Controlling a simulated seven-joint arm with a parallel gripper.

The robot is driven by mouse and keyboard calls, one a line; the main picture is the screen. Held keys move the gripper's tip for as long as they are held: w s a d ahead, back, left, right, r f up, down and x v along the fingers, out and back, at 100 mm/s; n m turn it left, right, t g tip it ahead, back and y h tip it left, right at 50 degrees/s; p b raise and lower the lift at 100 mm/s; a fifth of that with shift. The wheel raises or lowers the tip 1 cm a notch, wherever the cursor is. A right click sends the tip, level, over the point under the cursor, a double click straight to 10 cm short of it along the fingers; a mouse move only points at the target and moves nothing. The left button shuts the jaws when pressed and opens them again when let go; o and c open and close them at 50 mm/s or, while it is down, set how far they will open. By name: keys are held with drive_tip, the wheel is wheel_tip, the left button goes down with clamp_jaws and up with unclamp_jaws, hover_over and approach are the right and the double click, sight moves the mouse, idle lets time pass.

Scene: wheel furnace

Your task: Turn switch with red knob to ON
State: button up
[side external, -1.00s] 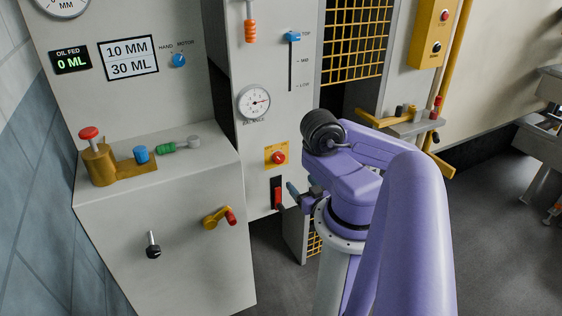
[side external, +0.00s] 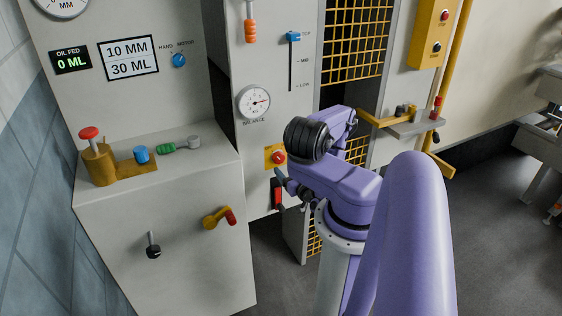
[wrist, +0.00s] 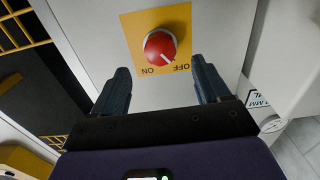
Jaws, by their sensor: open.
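The red knob (wrist: 159,46) sits on a yellow plate (wrist: 129,24) in the wrist view, with ON and OFF printed upside down below it. The white line on the knob points down and right, toward OFF. The knob also shows in the side view (side external: 279,157), on the grey cabinet panel. My gripper (wrist: 162,76) is open and empty. Its two dark fingers are apart, their tips just short of the knob in the picture, one to each side. I cannot tell the exact gap to the panel.
A red lever (side external: 277,194) in a dark slot lies just below the yellow plate. A balance gauge (side external: 254,102) is above it. Yellow mesh (side external: 352,45) and a small shelf (side external: 415,127) stand to the right. The grey box (side external: 170,200) with handles juts out at left.

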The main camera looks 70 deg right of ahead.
sight(280, 160)
drive_tip(key=x, duration=0.6)
drive_tip(key=shift+w+d, duration=0.2)
drive_tip(key=c, duration=1)
drive_tip(key=shift+c, duration=0.2)
drive_tip(key=shift+m, duration=0.3)
drive_tip(key=m, duration=0.6)
drive_tip(key=shift+f, duration=0.1)
drive_tip(key=m, duration=0.7)
drive_tip(key=shift+m, duration=0.3)
